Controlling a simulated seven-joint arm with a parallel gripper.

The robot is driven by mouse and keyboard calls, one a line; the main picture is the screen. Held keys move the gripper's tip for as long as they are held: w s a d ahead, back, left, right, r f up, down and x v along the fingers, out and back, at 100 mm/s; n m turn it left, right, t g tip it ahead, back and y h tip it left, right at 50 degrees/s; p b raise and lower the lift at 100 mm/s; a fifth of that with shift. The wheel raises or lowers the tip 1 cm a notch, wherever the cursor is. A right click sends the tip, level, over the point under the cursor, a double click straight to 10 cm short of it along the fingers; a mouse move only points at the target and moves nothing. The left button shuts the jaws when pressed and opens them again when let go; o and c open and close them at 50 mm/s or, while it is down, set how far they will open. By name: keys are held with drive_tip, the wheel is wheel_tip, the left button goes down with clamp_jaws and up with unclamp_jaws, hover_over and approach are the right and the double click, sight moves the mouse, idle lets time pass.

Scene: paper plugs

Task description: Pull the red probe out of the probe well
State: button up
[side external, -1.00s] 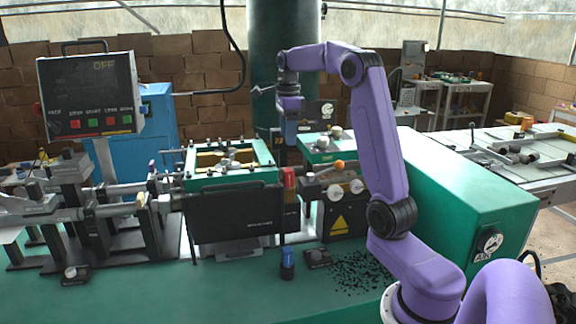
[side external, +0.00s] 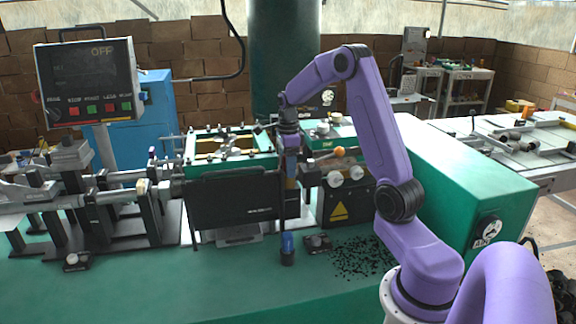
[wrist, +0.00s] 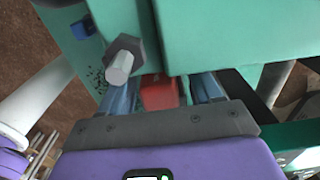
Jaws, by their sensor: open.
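The red probe (wrist: 158,92) shows in the wrist view as a red block between my two fingers, with a finger on each side of it. My gripper (wrist: 165,88) is open around it. I cannot tell whether either finger touches it. In the side view my gripper (side external: 290,185) points down just right of the black panel, and it hides most or all of the red probe. The probe well is not clearly visible in either view.
A blue-topped cylinder (side external: 287,247) stands on the green bench below my gripper. The black panel (side external: 233,207) is close on the left, and knobs and an orange ball (side external: 339,152) are on the right. A hex bolt (wrist: 122,62) sits near my fingers. Black granules (side external: 357,258) lie at right.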

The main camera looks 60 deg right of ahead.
drive_tip(key=shift+f, duration=0.2)
clamp_jaws()
idle(0.3)
